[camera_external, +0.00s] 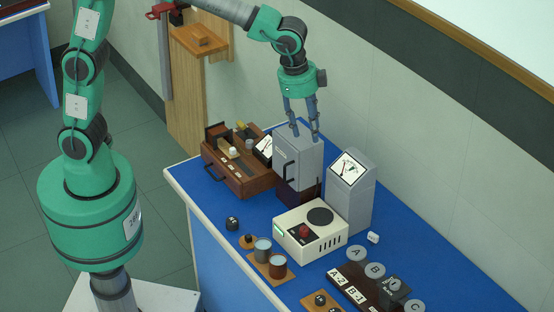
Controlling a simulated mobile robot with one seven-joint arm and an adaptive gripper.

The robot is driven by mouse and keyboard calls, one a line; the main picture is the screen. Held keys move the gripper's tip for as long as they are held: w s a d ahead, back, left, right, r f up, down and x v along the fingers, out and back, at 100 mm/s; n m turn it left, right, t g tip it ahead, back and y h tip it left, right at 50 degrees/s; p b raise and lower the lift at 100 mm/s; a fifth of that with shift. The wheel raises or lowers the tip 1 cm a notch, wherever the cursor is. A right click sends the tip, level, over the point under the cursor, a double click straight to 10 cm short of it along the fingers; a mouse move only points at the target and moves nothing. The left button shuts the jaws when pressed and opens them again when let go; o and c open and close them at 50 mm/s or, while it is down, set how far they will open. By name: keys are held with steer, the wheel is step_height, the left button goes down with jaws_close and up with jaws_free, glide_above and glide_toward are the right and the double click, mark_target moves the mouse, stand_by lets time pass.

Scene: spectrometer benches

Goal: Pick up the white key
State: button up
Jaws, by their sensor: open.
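My gripper (305,135) points down with its two fingers apart, over the top of the grey cabinet (298,160). Nothing shows between the fingers. I cannot tell whether the fingertips touch the cabinet top. A small white block with a dark mark (373,237) lies on the blue bench, right of the grey meter tower; it may be the white key. A small whitish piece (233,152) also sits in the wooden drawer box at the left. Both are too small to identify for sure, and both are apart from my gripper.
The wooden drawer box (250,183) stands left of the cabinet. The grey meter tower (348,198) and a cream device (310,232) stand to its right. Cups (277,266), a small black block (232,223) and round lettered discs (375,270) are nearer the front. The bench's left front is fairly clear.

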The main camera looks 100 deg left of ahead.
steer(key=w+a+f+m+g+p, duration=0.1)
steer(key=w+a+f+p, duration=0.1)
steer(key=w+f, duration=0.55)
steer(key=m+g+p, duration=0.2)
steer(key=m+p, duration=0.1)
steer(key=p, duration=0.1)
glide_above(372, 235)
steer(key=w+d, duration=0.1)
step_height(372, 235, down, 22)
steer(key=shift+d, duration=0.1)
steer(key=shift+f, duration=0.1)
steer(key=shift+s+a+f, duration=0.1)
steer(key=shift+f, duration=1.3)
steer(key=shift+s+a+f, duration=0.15)
steer(key=shift+f, duration=1.3)
steer(key=shift+s+a+f, duration=0.1)
steer(key=shift+f, duration=1.3)
steer(key=shift+s+a+f+p, duration=0.15)
steer(key=shift+f+p, duration=0.1)
steer(key=shift+f, duration=1.05)
steer(key=shift+a+f+p, duration=0.15)
steer(key=shift+f+p, duration=0.05)
steer(key=shift+f, duration=1.05)
